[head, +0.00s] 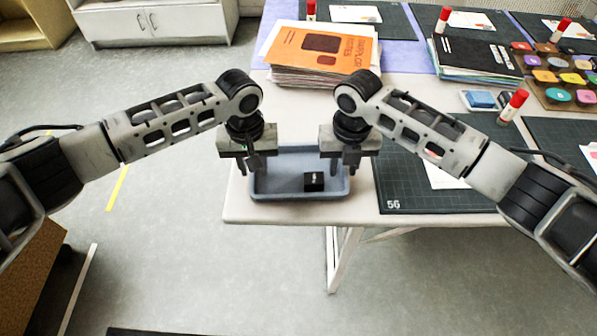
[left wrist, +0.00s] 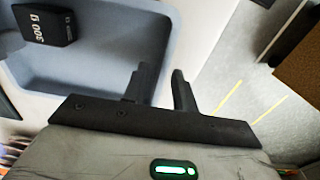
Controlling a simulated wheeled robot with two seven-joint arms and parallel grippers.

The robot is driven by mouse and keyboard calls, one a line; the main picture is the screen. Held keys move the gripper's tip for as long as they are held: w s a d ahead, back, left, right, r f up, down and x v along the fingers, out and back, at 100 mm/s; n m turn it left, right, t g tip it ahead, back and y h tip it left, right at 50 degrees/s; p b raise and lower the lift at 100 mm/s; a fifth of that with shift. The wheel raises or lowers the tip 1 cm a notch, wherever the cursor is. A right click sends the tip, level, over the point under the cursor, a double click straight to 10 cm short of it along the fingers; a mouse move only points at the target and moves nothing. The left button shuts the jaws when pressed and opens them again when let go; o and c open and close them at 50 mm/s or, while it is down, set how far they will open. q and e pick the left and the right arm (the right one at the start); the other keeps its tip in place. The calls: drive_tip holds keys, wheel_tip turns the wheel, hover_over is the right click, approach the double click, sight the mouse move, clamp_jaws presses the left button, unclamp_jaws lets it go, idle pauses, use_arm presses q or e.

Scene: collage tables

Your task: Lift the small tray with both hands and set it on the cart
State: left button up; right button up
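The small tray (head: 300,195) is blue-grey and sits flat near the front left corner of the white table. A black block (head: 314,181) lies in it; the left wrist view shows the block (left wrist: 45,25) marked 300 g. My left gripper (head: 260,168) is at the tray's left end. In the left wrist view its fingers (left wrist: 161,85) are apart, one over the tray's inside (left wrist: 110,55) and one outside. My right gripper (head: 344,162) is at the right end, its fingers apart near the rim. Contact is unclear. No cart is clearly identifiable.
A brown-sided unit (head: 30,265) stands on the floor at lower left; I cannot tell if it is the cart. A dark cutting mat (head: 440,185) lies right of the tray. An orange booklet stack (head: 320,50) is behind it. The floor at left is open.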

use_arm(q)
clamp_jaws()
use_arm(e)
clamp_jaws()
